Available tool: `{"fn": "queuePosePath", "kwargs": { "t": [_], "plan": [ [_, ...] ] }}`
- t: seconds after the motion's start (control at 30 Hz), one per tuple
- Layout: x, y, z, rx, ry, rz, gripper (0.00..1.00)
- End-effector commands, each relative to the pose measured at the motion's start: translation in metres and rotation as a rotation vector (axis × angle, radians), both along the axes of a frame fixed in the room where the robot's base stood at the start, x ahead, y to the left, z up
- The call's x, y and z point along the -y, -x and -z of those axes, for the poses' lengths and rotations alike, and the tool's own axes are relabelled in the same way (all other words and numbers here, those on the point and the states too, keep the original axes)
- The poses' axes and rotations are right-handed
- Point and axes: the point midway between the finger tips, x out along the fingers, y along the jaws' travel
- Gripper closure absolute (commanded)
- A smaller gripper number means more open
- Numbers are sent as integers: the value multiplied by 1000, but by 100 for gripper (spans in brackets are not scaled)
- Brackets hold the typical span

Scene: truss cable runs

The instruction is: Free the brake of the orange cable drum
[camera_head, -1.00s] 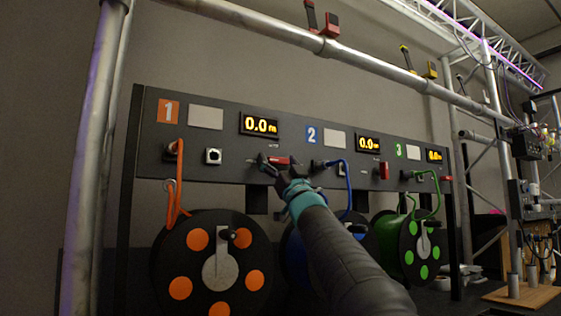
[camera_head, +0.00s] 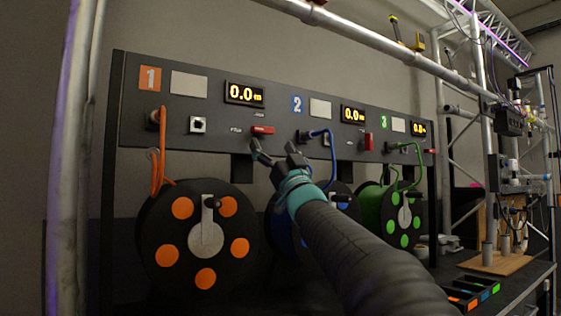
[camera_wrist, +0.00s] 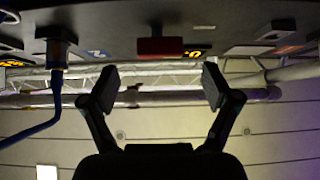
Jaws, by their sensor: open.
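The orange cable drum (camera_head: 157,252), black with orange discs, hangs below the panel under the orange "1" label. A red lever (camera_head: 262,130) lies horizontal on the panel in section 1, beneath the first display. My gripper (camera_head: 275,152) is open and empty just below this lever, apart from it. In the wrist view my gripper's fingers (camera_wrist: 162,76) are spread wide. The red lever (camera_wrist: 160,47) shows beyond the fingertips, centred between them, with nothing held. The dark panel (camera_wrist: 230,15) fills the top of that view.
A blue cable plug (camera_head: 303,136) sticks out right of the lever; its cable also shows in the wrist view (camera_wrist: 57,100). The blue drum is partly hidden behind my arm. The green drum (camera_head: 404,222) hangs farther right.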

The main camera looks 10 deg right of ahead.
Motion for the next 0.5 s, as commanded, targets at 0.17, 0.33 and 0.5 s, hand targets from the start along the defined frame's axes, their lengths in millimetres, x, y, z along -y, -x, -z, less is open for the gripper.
{"fn": "queuePosePath", "kwargs": {
  "t": [0.17, 0.33, 0.5],
  "plan": [
    [6, 17, 18, -1, -1, 1, 12],
    [10, 27, 30, 0, -1, 1, 12],
    [11, 31, 34, 0, -1, 1, 12]
  ]
}}
